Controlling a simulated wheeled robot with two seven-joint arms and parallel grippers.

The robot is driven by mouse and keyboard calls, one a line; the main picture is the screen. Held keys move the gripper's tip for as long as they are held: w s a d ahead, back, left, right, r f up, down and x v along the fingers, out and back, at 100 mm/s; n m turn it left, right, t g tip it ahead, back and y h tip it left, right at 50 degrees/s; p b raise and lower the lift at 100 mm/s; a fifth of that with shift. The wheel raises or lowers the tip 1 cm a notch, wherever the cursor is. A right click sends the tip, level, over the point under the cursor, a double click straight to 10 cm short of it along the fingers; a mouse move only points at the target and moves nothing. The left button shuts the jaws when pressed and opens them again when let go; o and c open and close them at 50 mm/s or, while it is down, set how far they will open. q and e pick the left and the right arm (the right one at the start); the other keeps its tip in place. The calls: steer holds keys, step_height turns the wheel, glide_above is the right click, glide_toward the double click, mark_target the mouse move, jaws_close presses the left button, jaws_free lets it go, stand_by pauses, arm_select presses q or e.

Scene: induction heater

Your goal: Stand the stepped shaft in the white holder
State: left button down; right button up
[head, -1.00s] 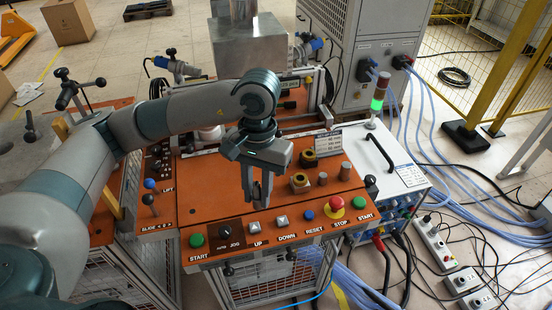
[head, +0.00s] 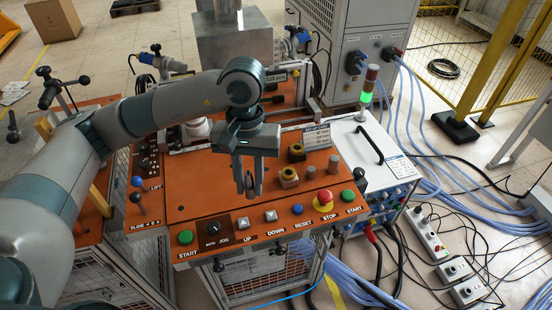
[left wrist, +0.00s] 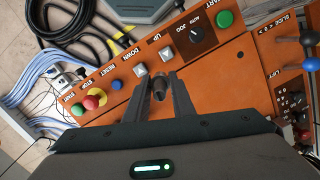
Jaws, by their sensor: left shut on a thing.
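My left gripper (head: 250,188) points down over the front part of the orange panel, behind the UP and DOWN buttons. It is shut on a small dark round piece (left wrist: 159,90), seen end-on between the fingertips in the left wrist view; this seems to be the stepped shaft. Most of the piece is hidden, so its steps and tilt cannot be told. A white round part (head: 197,128) stands on the panel behind and left of the gripper, partly hidden by my arm; it may be the white holder. My right gripper is not in view.
Two brass pieces with dark rings (head: 289,176) and two grey metal cylinders (head: 334,163) stand right of the gripper. Buttons line the orange panel's (head: 200,200) front edge, with a red stop knob (head: 325,197). Levers (head: 137,183) rise at left. The panel's left-middle is bare.

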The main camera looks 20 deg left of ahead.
arm_select(q)
steer(key=w+d+r+n+t, duration=0.1)
steer(key=w+d+n, duration=0.4)
steer(key=n, duration=0.5)
steer(key=w+d+r+n+t+h, duration=0.1)
steer(key=w+d+r+n, duration=0.2)
steer(key=n, duration=0.7)
steer(key=shift+w+d, duration=1)
steer(key=shift+w, duration=1.4)
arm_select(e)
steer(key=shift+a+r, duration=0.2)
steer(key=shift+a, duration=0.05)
arm_select(q)
steer(key=shift+r, duration=0.1)
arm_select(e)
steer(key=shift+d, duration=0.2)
